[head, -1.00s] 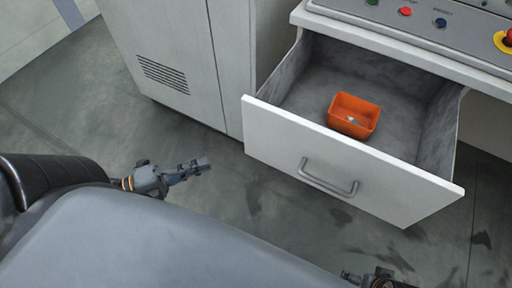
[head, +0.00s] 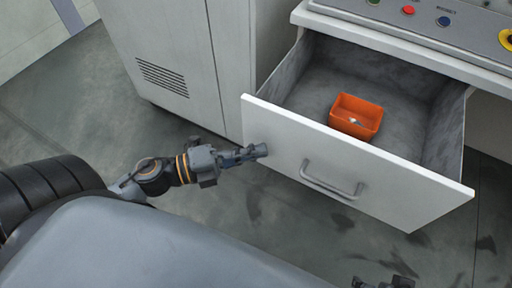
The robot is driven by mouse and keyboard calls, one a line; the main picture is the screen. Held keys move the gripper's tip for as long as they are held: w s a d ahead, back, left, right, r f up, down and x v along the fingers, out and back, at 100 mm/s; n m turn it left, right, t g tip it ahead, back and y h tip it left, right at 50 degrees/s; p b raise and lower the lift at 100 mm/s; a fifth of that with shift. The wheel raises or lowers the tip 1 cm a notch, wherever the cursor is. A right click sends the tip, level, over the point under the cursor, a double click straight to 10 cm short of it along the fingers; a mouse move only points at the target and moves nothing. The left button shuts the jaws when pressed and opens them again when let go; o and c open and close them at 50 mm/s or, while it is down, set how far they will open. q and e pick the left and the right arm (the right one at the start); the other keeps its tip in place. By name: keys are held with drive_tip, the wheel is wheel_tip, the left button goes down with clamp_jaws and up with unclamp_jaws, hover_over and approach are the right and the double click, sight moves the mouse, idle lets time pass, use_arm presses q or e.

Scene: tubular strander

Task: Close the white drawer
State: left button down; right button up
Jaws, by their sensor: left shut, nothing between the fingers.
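The white drawer (head: 400,194) is pulled well out below the control panel, with a grey bar handle (head: 331,181) on its front. My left gripper (head: 262,151) is shut and empty. In the picture it overlaps the left part of the drawer front, left of the handle; I cannot tell whether it touches. My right gripper (head: 384,284) shows only in part at the bottom edge, below the drawer, and its fingers are not clear.
An orange bin (head: 355,117) with a small pale object inside stands in the drawer. The control panel (head: 420,20) with several buttons is above it. A grey cabinet (head: 165,60) stands to the left. Floor is open in front of the drawer.

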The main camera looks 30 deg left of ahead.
use_arm(q)
drive_tip(key=shift+w, duration=0.45)
drive_tip(key=shift+w, duration=0.1)
